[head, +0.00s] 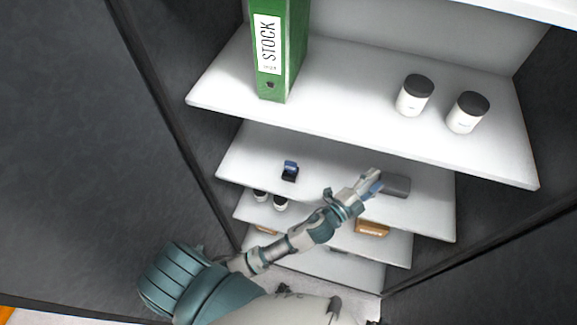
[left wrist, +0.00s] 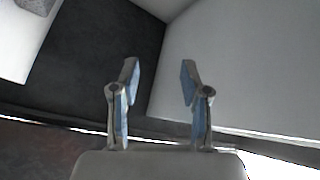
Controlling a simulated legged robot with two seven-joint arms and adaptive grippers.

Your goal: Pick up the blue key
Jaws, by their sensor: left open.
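A small blue thing with a dark lower part (head: 290,170) stands on the second shelf, left of my left gripper in the head view. It is too small to tell whether it is the blue key, and no other key shape shows. My left gripper (head: 371,181) reaches in from the left, over the right part of that shelf, in front of a grey box. In the left wrist view, its two blue-padded fingers (left wrist: 157,80) are spread apart with nothing between them. My right gripper is not in view.
The grey box (head: 397,186) lies beside my left gripper on the second shelf (head: 250,147). The upper shelf (head: 340,95) overhangs it, bearing a green STOCK binder (head: 283,45) and two dark-lidded white jars (head: 414,95) (head: 467,113). Lower shelves hold small jars and orange boxes (head: 372,228).

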